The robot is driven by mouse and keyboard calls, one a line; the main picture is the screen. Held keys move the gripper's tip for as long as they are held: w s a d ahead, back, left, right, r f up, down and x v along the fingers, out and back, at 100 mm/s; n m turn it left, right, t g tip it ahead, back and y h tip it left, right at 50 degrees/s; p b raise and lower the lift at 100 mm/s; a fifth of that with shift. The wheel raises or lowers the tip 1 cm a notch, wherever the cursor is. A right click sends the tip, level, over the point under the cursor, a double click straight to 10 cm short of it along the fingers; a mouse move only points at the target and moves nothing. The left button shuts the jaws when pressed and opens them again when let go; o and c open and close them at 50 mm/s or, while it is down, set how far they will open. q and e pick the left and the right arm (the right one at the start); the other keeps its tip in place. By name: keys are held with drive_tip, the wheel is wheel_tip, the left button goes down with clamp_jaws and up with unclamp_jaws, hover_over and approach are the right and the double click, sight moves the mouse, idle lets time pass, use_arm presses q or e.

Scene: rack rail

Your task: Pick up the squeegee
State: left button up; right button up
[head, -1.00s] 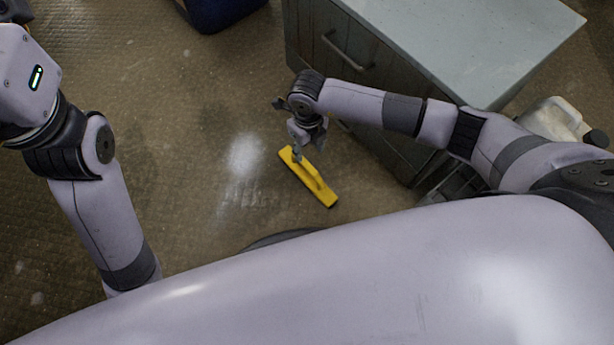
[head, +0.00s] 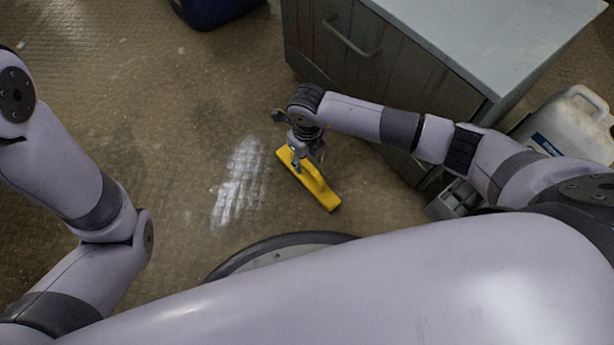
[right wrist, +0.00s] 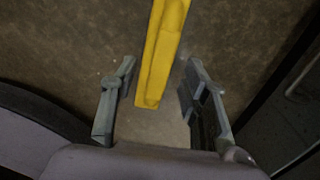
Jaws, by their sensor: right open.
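The yellow squeegee (head: 322,192) lies on the floor in front of the cabinet, slanting from upper left to lower right in the head view. My right gripper (head: 301,165) points down over its upper-left part and hides some of it. In the right wrist view, the squeegee (right wrist: 160,60) runs between the two open fingers of the right gripper (right wrist: 160,105), with a gap on each side. My left arm is at the left of the head view, but its gripper is out of view.
A grey-green cabinet (head: 395,85) with a drawer handle stands right behind my right arm. A white jug (head: 566,125) and a grey item (head: 457,199) are on the right. A dark blue container (head: 215,8) is at the top. The floor to the left is clear.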

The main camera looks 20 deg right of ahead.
sight(307, 164)
wheel_tip(307, 164, down, 3)
drive_tip(key=shift+f+b, duration=0.15)
drive_tip(key=shift+b, duration=0.9)
drive_tip(key=shift+c, duration=0.6)
clamp_jaws()
